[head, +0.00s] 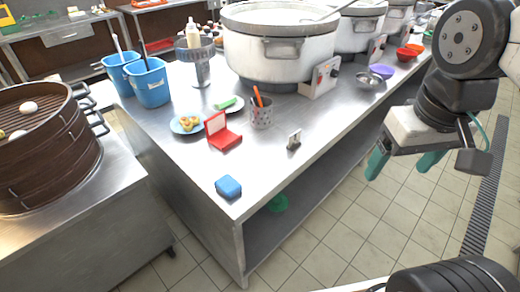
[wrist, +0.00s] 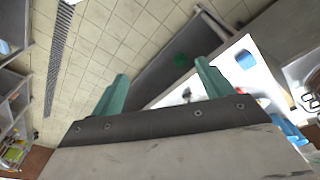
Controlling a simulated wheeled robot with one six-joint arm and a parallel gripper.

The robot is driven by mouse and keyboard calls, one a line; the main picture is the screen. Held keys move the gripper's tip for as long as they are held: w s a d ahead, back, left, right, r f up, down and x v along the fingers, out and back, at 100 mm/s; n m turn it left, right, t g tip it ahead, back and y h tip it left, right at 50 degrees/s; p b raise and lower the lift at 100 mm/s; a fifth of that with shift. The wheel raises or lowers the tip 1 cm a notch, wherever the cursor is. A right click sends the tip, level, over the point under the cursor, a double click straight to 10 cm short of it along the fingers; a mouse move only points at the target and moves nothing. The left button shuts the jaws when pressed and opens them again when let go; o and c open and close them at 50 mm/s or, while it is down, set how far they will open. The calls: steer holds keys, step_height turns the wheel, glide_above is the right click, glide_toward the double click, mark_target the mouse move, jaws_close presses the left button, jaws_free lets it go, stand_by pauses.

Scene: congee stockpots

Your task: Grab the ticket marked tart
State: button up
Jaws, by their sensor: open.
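A small pale ticket in a dark holder (head: 294,140) stands upright on the steel counter (head: 262,178), near its right front edge. Any writing on it is too small to read, so I cannot tell whether it says tart. My gripper (head: 402,165) is open and empty, with teal fingers. It hangs over the aisle floor, to the right of the counter and well apart from the ticket. In the wrist view my gripper (wrist: 160,72) has its fingers spread, with floor and the counter edge beyond them.
A blue sponge-like block (head: 228,187) lies at the counter's near corner. A red open case (head: 222,132), a spotted cup (head: 261,112) with an orange item, and a plate of food (head: 186,123) stand near the ticket. Large stockpots (head: 280,45) line the back.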

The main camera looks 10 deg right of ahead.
steer(key=w+d+f+n+t+h, duration=0.1)
steer(key=w+d+f+t, duration=0.15)
steer(key=w, duration=0.55)
steer(key=w+d+f+n+t, duration=0.1)
steer(key=w+d+f, duration=0.15)
steer(key=w, duration=0.55)
steer(key=w+d+f+n+t+h, duration=0.1)
steer(key=w+d+f+t, duration=0.15)
steer(key=w, duration=0.55)
steer(key=n+t+y, duration=0.3)
steer(key=n+y, duration=0.1)
steer(key=y, duration=0.5)
glide_toward(296, 137)
steer(key=shift+w+d+f, duration=0.1)
steer(key=shift+w+f, duration=0.1)
steer(key=shift+w, duration=0.4)
steer(key=shift+w+d+f, duration=0.1)
steer(key=shift+w+f, duration=0.1)
steer(key=shift+w, duration=0.45)
steer(key=shift+a+f+y, duration=0.15)
steer(key=shift+a+y, duration=0.15)
steer(key=shift+a+f, duration=0.15)
steer(key=shift+a, duration=0.1)
steer(key=x, duration=0.6)
steer(key=shift+a+f, duration=0.1)
steer(key=shift+a, duration=0.4)
steer(key=shift+w+a+f+t, duration=0.15)
steer(key=shift+w+a+t, duration=0.05)
steer(key=shift+w+t, duration=0.15)
steer(key=c, duration=1.1)
